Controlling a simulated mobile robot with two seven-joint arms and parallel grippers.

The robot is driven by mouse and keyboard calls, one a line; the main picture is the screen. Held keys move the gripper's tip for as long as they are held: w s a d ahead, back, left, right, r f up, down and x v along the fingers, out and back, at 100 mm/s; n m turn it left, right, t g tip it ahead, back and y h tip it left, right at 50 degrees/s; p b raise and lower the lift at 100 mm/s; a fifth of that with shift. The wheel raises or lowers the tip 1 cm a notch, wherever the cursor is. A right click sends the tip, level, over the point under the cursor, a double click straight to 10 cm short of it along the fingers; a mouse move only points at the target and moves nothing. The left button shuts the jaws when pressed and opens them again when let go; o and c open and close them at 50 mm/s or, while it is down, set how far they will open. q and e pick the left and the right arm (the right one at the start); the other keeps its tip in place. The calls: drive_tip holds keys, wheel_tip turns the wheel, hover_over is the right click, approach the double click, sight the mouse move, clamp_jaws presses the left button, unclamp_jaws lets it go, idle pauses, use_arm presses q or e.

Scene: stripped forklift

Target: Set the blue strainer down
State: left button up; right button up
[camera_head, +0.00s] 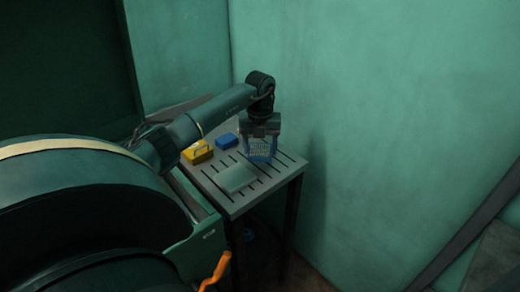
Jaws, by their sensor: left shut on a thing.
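The blue strainer (261,148) is under my left gripper (261,133), near the back right of the slatted grey table (282,178). My left arm reaches in from the left, over the table, with the gripper pointing down. The gripper is shut on the strainer and covers its top. I cannot tell whether the strainer's bottom touches the table top. My right gripper does not show.
A yellow box-like thing (198,152) and a small blue block (227,141) are on the table to the left of the strainer. A flat grey-green plate (236,179) lies nearer the front. A green wall (400,110) stands close behind. Bare slats show right of the plate.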

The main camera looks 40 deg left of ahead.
sight(260, 150)
use_arm(q)
wheel_tip(260, 150, down, 4)
drive_tip(key=b, duration=0.2)
drive_tip(key=shift+r+b, duration=0.25)
drive_tip(key=shift+b, duration=0.05)
drive_tip(key=shift+r, duration=0.1)
drive_tip(key=shift+f, duration=0.2)
drive_tip(key=o, duration=1.2)
drive_tip(key=shift+c, duration=0.2)
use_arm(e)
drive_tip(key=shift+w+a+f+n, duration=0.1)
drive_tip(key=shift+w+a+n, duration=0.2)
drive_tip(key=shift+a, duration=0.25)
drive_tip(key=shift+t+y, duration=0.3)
